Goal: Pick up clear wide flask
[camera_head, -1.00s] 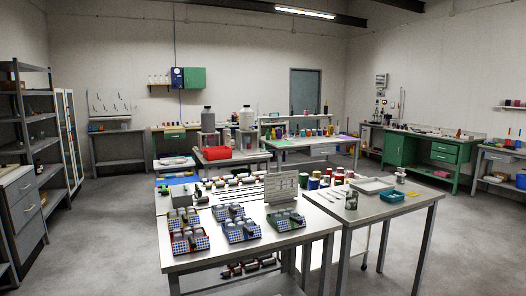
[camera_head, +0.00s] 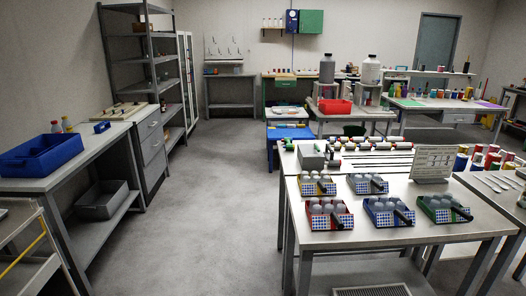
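I cannot make out a clear wide flask in the head view. The two big bottles, a grey one (camera_head: 327,69) and a white one (camera_head: 370,70), stand on raised stands at the back and look opaque. Small bottles (camera_head: 272,22) on the wall shelf are too small to tell apart. Neither of my grippers shows in the head view.
A near table (camera_head: 340,243) at right holds several checkered trays with grey round items and a sign board (camera_head: 433,163). A left bench (camera_head: 105,150) carries a blue bin (camera_head: 40,155); a grey bin (camera_head: 102,200) sits below. The floor (camera_head: 215,215) between them is clear.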

